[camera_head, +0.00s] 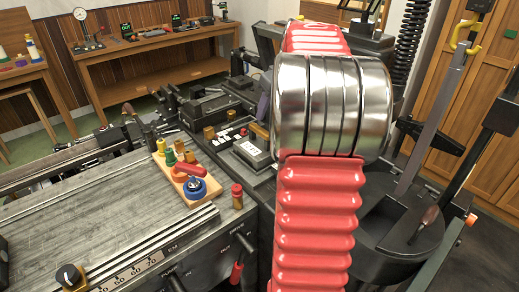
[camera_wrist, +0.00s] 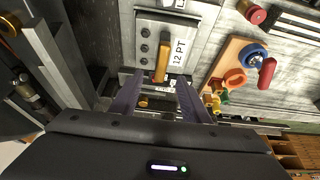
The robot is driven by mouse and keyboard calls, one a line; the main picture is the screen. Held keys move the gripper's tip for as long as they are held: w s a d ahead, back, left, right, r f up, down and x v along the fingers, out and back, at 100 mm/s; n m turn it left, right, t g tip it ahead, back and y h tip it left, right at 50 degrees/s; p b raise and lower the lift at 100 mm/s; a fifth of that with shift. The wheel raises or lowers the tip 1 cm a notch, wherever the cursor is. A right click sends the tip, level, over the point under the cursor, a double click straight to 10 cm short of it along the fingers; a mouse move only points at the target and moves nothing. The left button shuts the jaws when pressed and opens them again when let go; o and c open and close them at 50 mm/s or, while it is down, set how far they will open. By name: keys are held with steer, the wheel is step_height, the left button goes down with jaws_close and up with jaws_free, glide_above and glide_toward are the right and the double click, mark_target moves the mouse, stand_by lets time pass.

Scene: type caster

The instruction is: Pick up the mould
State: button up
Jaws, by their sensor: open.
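The mould, a grey metal block (camera_wrist: 150,28) with dark round holes, a white "12 PT" label and a yellow-brown handle, lies ahead of my gripper in the wrist view. In the head view a dark block with a white label (camera_head: 252,148), left of my arm, appears to be the same mould. My gripper (camera_wrist: 158,97) is open, its two dark purple fingers spread to either side below the handle, with nothing held between them. In the head view my red and silver arm hides most of the gripper.
A wooden tray (camera_wrist: 232,62) with coloured rings and a red-handled tool lies right of the mould in the wrist view. In the head view, machine parts crowd around the mould, and the grey bench top (camera_head: 90,225) at left is largely clear.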

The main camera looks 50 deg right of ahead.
mark_target(261, 129)
steer(key=x, duration=0.6)
steer(key=shift+w+f, duration=0.1)
steer(key=shift+f, duration=0.1)
steer(key=shift+x, duration=2.6)
steer(key=shift+a, duration=0.15)
steer(key=shift+c, duration=0.3)
jaws_close()
